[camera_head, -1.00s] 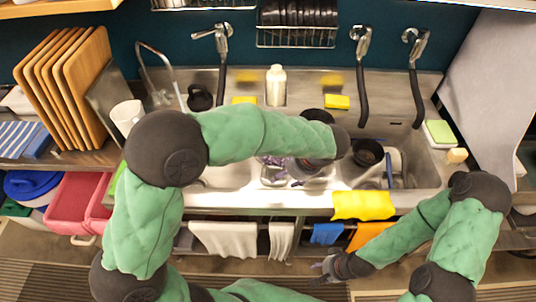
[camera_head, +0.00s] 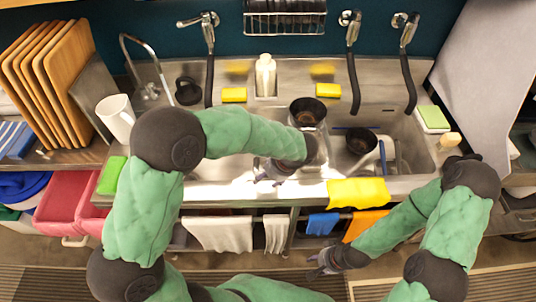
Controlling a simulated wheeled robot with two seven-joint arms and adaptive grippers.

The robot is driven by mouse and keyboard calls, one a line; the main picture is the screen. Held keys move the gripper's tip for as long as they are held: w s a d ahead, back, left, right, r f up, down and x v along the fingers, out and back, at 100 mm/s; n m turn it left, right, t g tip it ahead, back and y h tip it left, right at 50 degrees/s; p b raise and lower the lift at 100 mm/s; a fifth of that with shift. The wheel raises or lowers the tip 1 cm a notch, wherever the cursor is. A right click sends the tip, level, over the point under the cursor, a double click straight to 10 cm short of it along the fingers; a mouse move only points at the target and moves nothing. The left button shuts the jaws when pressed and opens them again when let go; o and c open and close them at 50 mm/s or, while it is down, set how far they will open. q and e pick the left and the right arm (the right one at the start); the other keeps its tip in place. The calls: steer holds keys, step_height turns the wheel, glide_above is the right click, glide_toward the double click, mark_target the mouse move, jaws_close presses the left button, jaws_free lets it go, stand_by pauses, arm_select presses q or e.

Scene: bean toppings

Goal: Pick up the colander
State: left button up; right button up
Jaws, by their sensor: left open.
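A dark round bowl-like vessel (camera_head: 361,141) sits in the right part of the sink; it may be the colander, but its holes are too small to make out. A second vessel with a black round top (camera_head: 308,110) and a clear-looking body stands at the middle of the sink, partly hidden by my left wrist. My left gripper (camera_head: 268,173) is open and empty over the sink's front edge, left of both vessels. My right gripper (camera_head: 318,264) is low in front of the counter, away from the sink; its fingers are too small to read.
A yellow cloth (camera_head: 358,192) hangs over the sink's front edge. Black faucet hoses (camera_head: 355,85) hang behind the sink. A white bottle (camera_head: 265,76) and yellow sponges (camera_head: 234,95) stand on the back ledge.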

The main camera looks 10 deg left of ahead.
arm_select(q)
steer(key=shift+r, duration=0.1)
jaws_close()
